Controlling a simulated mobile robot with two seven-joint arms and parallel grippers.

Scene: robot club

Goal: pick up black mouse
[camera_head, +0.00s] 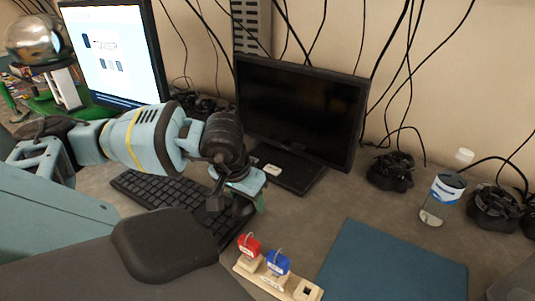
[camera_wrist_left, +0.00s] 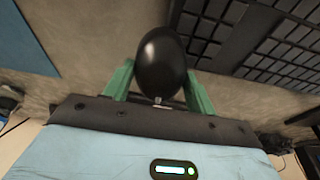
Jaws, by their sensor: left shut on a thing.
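The black mouse (camera_wrist_left: 162,58) shows large in the left wrist view as a smooth, glossy dark oval. It sits between the two green fingers of my left gripper (camera_wrist_left: 160,82), which is shut on it. In the head view, my left gripper (camera_head: 245,196) is by the right end of the black keyboard, in front of the dark monitor. The mouse is mostly hidden there by the wrist and fingers. I cannot tell whether the mouse touches the desk. My right gripper is not in view.
The black keyboard (camera_head: 165,190) lies below my left arm. A dark monitor (camera_head: 300,108) and a lit monitor (camera_head: 115,52) stand behind. A wooden block with red and blue padlocks (camera_head: 277,263), a blue mat (camera_head: 390,268) and a clear bottle (camera_head: 441,197) are to the right.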

